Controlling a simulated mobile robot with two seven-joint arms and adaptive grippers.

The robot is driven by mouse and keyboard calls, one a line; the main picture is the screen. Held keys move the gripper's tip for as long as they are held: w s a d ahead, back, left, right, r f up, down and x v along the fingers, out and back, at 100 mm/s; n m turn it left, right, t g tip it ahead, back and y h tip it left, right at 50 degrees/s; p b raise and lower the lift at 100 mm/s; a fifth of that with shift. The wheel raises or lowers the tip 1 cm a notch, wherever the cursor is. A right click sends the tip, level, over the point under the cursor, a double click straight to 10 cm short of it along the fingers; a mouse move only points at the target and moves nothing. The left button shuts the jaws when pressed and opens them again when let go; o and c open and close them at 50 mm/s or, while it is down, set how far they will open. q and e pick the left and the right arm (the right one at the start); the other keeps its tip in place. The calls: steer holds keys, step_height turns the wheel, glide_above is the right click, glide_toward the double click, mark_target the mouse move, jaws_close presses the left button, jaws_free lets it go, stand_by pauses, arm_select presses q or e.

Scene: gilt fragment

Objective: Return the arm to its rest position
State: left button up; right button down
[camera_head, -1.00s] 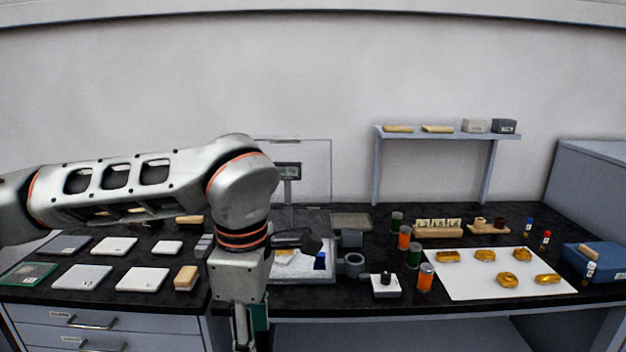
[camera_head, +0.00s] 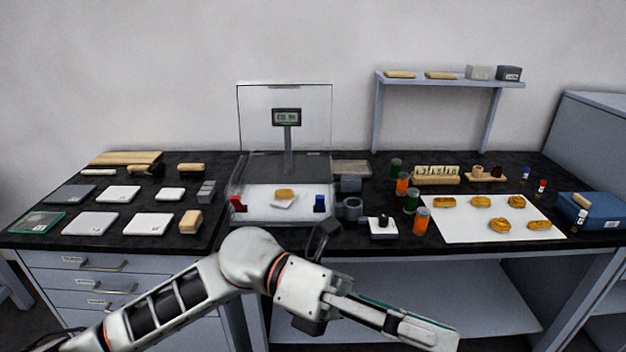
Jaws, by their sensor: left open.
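My left arm (camera_head: 180,303) comes in from the bottom left and lies low in front of the bench. Its gripper (camera_head: 430,331) points to the lower right, below the bench's front edge and in front of the open lower shelf. The gripper is open, seen nearly side-on, with nothing visible between its fingers. It is apart from the things on the bench. My right gripper is not in view.
The black bench top (camera_head: 345,236) is just behind my arm. A balance (camera_head: 272,218) with a clear shield holds a gold piece (camera_head: 285,193) on a white square. A white sheet (camera_head: 470,230) with several gold pieces lies right. Drawers (camera_head: 100,283) stand left.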

arm_select(q)
steer(key=w+a+n+t+h, duration=0.4)
steer(key=w+n+t+h, duration=0.4)
steer(key=w+n+t, duration=0.6)
steer(key=w+a+f+n+t+y, duration=0.3)
steer(key=a+f+n+t+y, duration=0.3)
steer(key=f+n, duration=0.3)
steer(key=w+a+f+n+t+y, duration=0.3)
steer(key=a+f+n+t+y, duration=0.25)
steer(key=n, duration=0.55)
steer(key=s+a+f+n+y, duration=0.2)
steer(key=a+f+n+y, duration=0.15)
steer(key=f, duration=0.55)
steer(key=s+a+f+n+y, duration=0.25)
steer(key=a+f+n, duration=0.2)
steer(key=f, duration=0.35)
steer(key=s+a+f+n+g+y, duration=0.2)
steer(key=s+a+f, duration=0.2)
steer(key=s+f, duration=0.2)
steer(key=s+a+f+n+g+y, duration=0.2)
steer(key=s+a+f, duration=0.3)
steer(key=f, duration=0.4)
steer(key=shift+s+f+g, duration=0.4)
steer(key=shift+s+g, duration=0.3)
steer(key=shift+g, duration=0.15)
